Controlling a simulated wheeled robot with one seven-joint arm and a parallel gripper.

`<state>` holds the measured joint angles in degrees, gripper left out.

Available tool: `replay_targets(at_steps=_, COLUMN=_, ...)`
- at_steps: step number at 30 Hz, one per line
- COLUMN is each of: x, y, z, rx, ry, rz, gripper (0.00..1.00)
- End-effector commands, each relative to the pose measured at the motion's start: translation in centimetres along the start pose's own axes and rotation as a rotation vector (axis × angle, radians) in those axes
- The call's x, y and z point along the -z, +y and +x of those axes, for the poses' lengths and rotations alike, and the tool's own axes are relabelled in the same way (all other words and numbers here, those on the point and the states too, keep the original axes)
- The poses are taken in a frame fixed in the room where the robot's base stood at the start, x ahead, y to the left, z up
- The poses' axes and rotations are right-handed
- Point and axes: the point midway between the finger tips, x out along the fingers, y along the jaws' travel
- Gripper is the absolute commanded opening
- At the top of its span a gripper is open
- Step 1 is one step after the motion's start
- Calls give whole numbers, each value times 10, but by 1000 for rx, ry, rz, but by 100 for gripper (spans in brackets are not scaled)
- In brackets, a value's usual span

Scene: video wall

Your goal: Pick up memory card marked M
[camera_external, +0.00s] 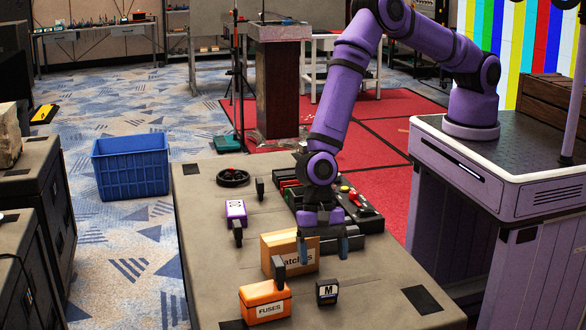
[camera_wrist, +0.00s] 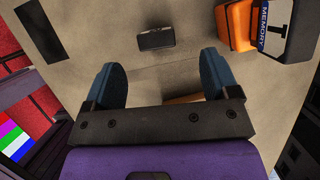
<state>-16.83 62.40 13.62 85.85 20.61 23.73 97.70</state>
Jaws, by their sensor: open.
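The memory card marked M (camera_external: 327,292) is a small black block with a white label, standing on the grey table near its front edge. In the wrist view, a black block (camera_wrist: 156,38) that appears to be this card is seen from above, its label hidden. My gripper (camera_external: 323,254) points down with its blue-grey fingers apart and empty, above and behind the card. In the wrist view, the card lies beyond the gap between the fingertips (camera_wrist: 161,72), not between them.
An orange FUSES box (camera_external: 265,302) and another black memory card (camera_external: 278,268) stand left of the M card. A cardboard box (camera_external: 280,250) is close to my gripper. The table right of the M card is clear.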

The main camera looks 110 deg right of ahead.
Motion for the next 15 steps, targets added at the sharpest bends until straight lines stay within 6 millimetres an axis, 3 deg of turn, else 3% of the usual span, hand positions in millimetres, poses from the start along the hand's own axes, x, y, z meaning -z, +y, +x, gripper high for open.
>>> replay_targets(at_steps=6, x=1, y=1, z=32, rx=-1, ry=0, rz=-2, gripper=81)
replay_targets(at_steps=15, x=3, y=3, z=54, rx=-1, ry=1, rz=-2, gripper=81)
